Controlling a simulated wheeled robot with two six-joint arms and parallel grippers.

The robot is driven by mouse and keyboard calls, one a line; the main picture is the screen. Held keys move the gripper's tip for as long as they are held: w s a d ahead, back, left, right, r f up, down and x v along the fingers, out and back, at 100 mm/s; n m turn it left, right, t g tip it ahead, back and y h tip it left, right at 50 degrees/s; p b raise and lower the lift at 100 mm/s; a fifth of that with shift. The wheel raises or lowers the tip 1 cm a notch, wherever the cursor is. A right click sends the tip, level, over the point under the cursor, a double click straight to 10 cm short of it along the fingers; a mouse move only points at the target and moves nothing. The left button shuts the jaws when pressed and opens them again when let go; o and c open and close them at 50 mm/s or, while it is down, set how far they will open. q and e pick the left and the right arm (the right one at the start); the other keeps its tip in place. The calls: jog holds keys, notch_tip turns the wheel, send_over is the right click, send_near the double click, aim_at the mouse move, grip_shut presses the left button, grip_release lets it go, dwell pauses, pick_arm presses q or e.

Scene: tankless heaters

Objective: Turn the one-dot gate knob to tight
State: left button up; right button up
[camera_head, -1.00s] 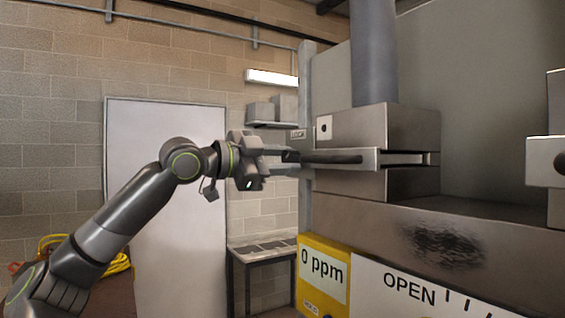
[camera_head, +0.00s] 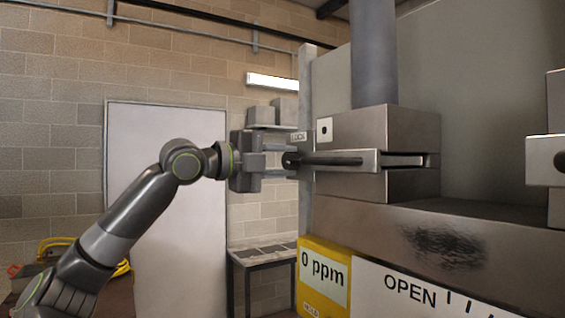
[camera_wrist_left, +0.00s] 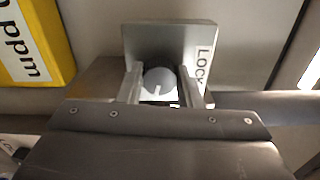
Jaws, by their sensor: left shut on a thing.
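The one-dot gate is a metal box (camera_head: 355,135) with a white one-dot tag (camera_head: 324,131) on its face, right of centre in the head view. Its knob (camera_wrist_left: 158,82) is a round grey disc with a pale pointer mark, in front of a plate (camera_wrist_left: 170,40) lettered LOCK in the left wrist view. My left gripper (camera_head: 285,161) is shut on the knob, one finger on each side, in the left wrist view (camera_wrist_left: 160,84). In the head view the fingers largely hide the knob. I cannot read a "tight" mark. My right gripper is not in view.
A dark bar handle (camera_head: 335,159) runs along the box, just right of the fingers. Below are a yellow 0 ppm meter (camera_head: 324,275) and a white OPEN panel (camera_head: 420,290). A grey pipe (camera_head: 373,55) rises above. Free room lies left, before the white door panel (camera_head: 165,190).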

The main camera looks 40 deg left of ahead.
pick_arm(q)
jog(key=shift+f+m, duration=0.1)
jog(key=shift+m, duration=0.6)
jog(key=o, duration=1)
jog(key=shift+c, duration=0.2)
jog(key=shift+s+a+f+b, duration=0.15)
jog(key=shift+s+b, duration=0.2)
jog(key=shift+b, duration=0.25)
jog(key=b+v, duration=1)
jog(key=v, duration=0.6)
jog(key=shift+s+r, duration=0.25)
jog(key=shift+s, duration=0.05)
